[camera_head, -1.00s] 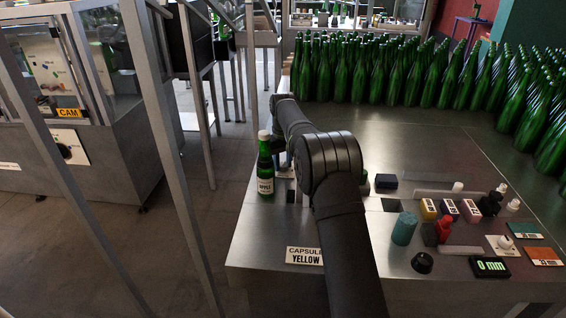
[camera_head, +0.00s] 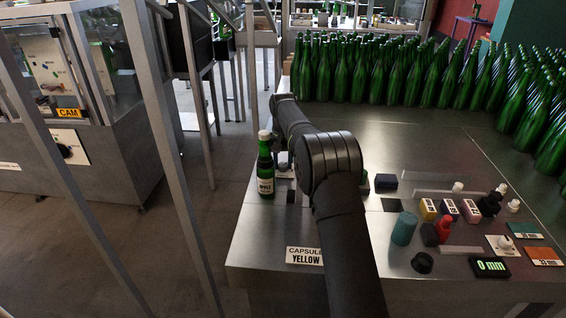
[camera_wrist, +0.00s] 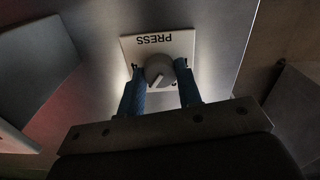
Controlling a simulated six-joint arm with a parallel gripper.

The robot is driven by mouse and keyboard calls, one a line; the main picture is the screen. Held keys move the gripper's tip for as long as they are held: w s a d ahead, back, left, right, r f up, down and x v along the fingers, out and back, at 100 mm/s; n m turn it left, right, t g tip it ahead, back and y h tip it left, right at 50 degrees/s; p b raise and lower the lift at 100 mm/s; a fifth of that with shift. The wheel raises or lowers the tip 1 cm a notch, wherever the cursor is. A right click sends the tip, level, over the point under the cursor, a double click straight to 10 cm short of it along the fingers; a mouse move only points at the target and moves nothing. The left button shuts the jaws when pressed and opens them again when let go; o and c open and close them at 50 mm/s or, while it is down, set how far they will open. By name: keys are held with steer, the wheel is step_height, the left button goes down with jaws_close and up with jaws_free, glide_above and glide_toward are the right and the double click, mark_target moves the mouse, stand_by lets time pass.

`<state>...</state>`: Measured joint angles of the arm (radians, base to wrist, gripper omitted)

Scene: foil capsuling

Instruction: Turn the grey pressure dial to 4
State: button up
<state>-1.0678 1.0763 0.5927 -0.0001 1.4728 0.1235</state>
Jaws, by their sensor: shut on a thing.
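In the wrist view the grey pressure dial (camera_wrist: 159,70) sits on a white plate (camera_wrist: 131,46) marked PRESS, which appears upside down. A pale pointer mark on the dial points to the lower left of the picture. In the head view my arm's elbow and forearm hide the gripper, and I cannot pick out the pressure dial there.
A green bottle (camera_head: 265,170) stands left of my arm, near the CAPSULE YELLOW sign (camera_head: 304,256). Many green bottles (camera_head: 400,75) crowd the back of the steel table. Small blocks, a teal cylinder (camera_head: 404,229), a black knob (camera_head: 422,263) and a 0 mm display (camera_head: 490,267) lie to the right.

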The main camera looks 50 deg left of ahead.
mark_target(283, 164)
steer(key=o, duration=1)
steer(key=shift+c, duration=0.2)
step_height(283, 164, up, 17)
steer(key=shift+r, duration=0.15)
